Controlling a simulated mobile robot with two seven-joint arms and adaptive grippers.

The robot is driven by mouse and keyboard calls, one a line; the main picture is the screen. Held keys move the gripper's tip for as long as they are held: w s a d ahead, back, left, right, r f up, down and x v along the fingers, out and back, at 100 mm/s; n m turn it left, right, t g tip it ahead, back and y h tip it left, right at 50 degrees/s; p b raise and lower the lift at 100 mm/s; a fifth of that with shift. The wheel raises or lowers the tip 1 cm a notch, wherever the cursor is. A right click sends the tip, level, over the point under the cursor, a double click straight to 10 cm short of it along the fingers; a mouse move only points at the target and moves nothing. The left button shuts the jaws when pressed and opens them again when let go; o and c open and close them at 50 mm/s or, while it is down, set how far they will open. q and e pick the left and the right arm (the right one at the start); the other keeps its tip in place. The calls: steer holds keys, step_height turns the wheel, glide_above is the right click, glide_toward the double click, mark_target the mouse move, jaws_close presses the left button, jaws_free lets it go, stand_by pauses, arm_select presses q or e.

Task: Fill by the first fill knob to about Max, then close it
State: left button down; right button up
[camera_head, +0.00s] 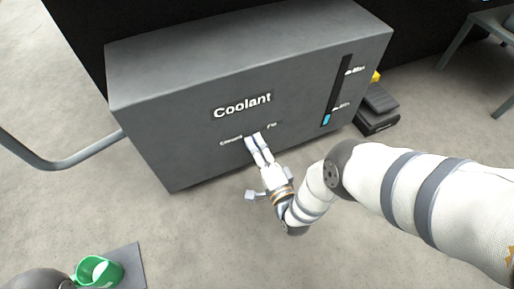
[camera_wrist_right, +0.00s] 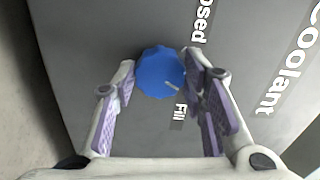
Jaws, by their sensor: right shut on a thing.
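The grey coolant tank (camera_head: 190,135) stands on the floor, with "Coolant" on its front. Its gauge (camera_head: 340,85) shows a short cyan column (camera_head: 326,119) at the bottom, below the Min mark; Max is near the top. The blue fill knob (camera_wrist_right: 158,72) sits between "Closed" and "Fill" labels in the right wrist view. Its white pointer line points toward "Fill". My right gripper (camera_head: 256,141) is shut on the knob, with one finger on each side of it. Its fingers hide the knob in the head view.
A green cup (camera_head: 88,272) stands on a dark mat (camera_head: 131,266) at the lower left. A dark case (camera_head: 377,107) with a yellow part lies right of the tank. Grey furniture legs show at the left and upper right. The floor before the tank is mostly clear.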

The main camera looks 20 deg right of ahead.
steer(key=shift+m, duration=1.7)
steer(key=shift+a, duration=0.1)
steer(key=o, duration=1.2)
steer(key=shift+c, duration=0.2)
steer(key=s, duration=1.2)
steer(key=shift+d, duration=0.25)
stand_by(3.3)
